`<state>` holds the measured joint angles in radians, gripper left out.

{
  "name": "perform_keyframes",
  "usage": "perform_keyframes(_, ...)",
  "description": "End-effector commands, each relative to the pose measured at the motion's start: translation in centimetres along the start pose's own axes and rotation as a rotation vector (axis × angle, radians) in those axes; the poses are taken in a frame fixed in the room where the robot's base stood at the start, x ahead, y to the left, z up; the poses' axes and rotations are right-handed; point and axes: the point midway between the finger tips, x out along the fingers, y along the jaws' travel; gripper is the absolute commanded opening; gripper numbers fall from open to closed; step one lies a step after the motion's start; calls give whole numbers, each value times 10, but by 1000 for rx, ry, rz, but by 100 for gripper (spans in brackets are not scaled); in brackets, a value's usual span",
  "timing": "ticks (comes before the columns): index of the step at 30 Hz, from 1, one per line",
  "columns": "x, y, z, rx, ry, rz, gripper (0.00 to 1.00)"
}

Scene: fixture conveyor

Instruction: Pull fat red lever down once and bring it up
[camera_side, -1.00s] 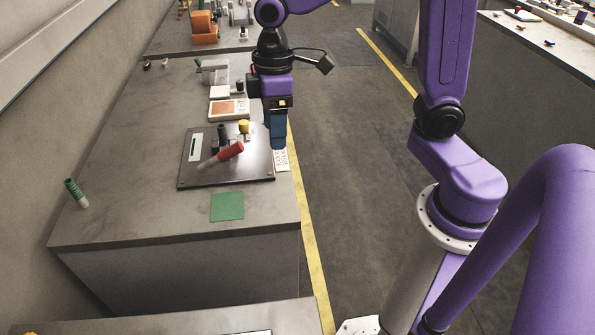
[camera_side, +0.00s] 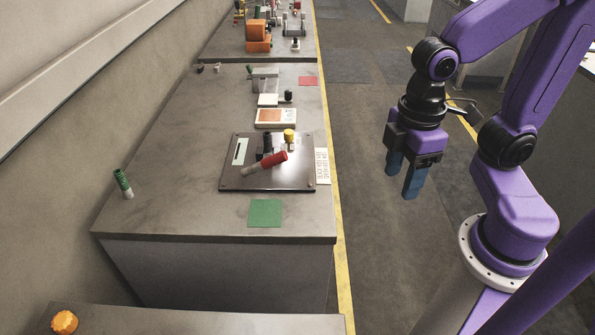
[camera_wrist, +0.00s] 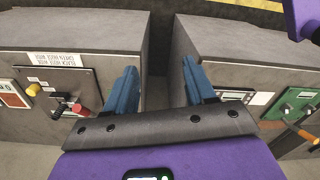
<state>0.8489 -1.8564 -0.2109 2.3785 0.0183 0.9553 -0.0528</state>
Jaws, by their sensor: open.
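The fat red lever (camera_side: 267,161) is mounted on a dark panel (camera_side: 238,179) on the grey bench. It slants, with its thick red end to the upper right. A black lever (camera_side: 267,143) and a yellow-topped knob (camera_side: 289,136) stand behind it. In the wrist view the red lever (camera_wrist: 80,109) shows at the left, outside my fingers. My gripper (camera_side: 402,186) has blue fingers pointing down over the aisle, right of the bench and apart from the lever. In the wrist view my gripper (camera_wrist: 160,72) is open, with nothing between its fingers.
A green square (camera_side: 265,213) lies in front of the panel, and a white label (camera_side: 322,165) lies at its right. A white-and-orange box (camera_side: 275,118) sits behind the panel. The aisle under my gripper is clear.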

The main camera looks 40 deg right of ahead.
Motion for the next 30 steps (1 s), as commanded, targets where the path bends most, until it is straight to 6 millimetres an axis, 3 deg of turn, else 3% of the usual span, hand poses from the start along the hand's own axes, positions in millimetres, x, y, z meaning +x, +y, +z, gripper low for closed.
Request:
perform_keyframes(6,-15,51,-68,99,-17,-30,55)
perform_keyframes(15,-20,145,-136,214,-22,-80,55)
perform_keyframes(24,-11,251,-165,317,-2,-132,55)
perform_keyframes(30,-5,292,-164,352,10,-151,55)
